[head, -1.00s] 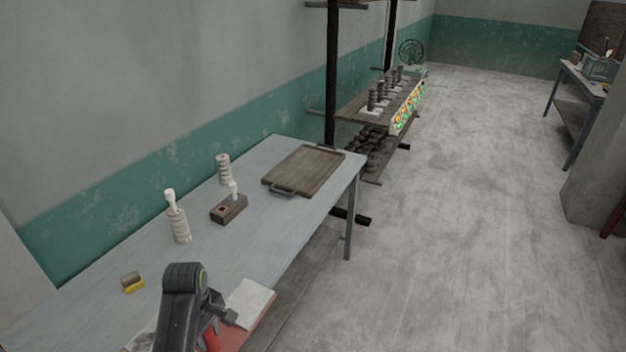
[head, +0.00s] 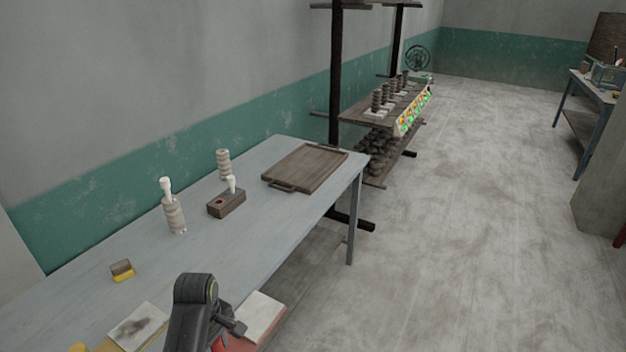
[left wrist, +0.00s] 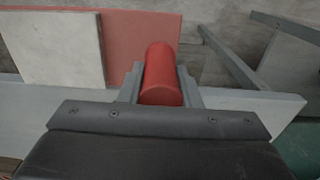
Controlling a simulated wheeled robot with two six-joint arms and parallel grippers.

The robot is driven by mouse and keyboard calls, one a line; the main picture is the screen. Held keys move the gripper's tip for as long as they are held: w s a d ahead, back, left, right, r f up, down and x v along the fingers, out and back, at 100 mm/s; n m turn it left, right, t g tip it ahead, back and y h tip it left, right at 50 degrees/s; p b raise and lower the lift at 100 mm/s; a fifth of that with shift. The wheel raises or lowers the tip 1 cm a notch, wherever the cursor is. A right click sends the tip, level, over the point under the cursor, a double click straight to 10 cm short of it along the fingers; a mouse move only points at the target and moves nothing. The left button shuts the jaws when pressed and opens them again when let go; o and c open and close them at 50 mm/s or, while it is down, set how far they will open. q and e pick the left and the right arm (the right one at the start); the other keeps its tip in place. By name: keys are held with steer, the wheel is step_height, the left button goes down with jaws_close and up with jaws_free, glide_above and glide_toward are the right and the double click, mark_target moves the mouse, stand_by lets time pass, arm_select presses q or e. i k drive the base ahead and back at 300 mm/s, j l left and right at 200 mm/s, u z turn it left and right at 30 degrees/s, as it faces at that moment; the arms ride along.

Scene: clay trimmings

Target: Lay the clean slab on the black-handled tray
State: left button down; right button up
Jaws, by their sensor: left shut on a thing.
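The clean slab (head: 263,314) is pale and flat and lies on a red board, also in the left wrist view (left wrist: 55,48). The red board (left wrist: 138,30) has a round red handle (left wrist: 162,75). My left gripper (left wrist: 160,82) is shut on this handle; in the head view my arm hides most of the grip. The black-handled tray (head: 312,168), brown wood with a raised rim, lies empty at the far end of the grey table. A second slab (head: 138,325) with a dark smudge lies at the near left on a yellow board. My right gripper is out of view.
On the grey table (head: 95,245) stand a ringed pale post with a white tool (head: 173,212), another ringed post (head: 224,164), a brown block with a white tool (head: 227,203) and a small brown-and-yellow block (head: 122,270). A shelf rack (head: 336,90) stands beyond.

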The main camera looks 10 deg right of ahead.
mark_target(322, 166)
steer(key=i+l+z, duration=0.1)
steer(key=i+l, duration=0.25)
steer(key=i, duration=0.15)
steer(key=i+l+z, duration=0.15)
steer(key=i+l, duration=0.15)
steer(key=i, duration=0.2)
steer(key=i+l+z, duration=0.1)
steer(key=i+l, duration=0.15)
steer(key=i, duration=0.25)
steer(key=i+l+z, duration=0.15)
steer(key=i, duration=0.35)
steer(key=i+l+z, duration=0.1)
steer(key=i, duration=0.4)
steer(key=l, duration=0.1)
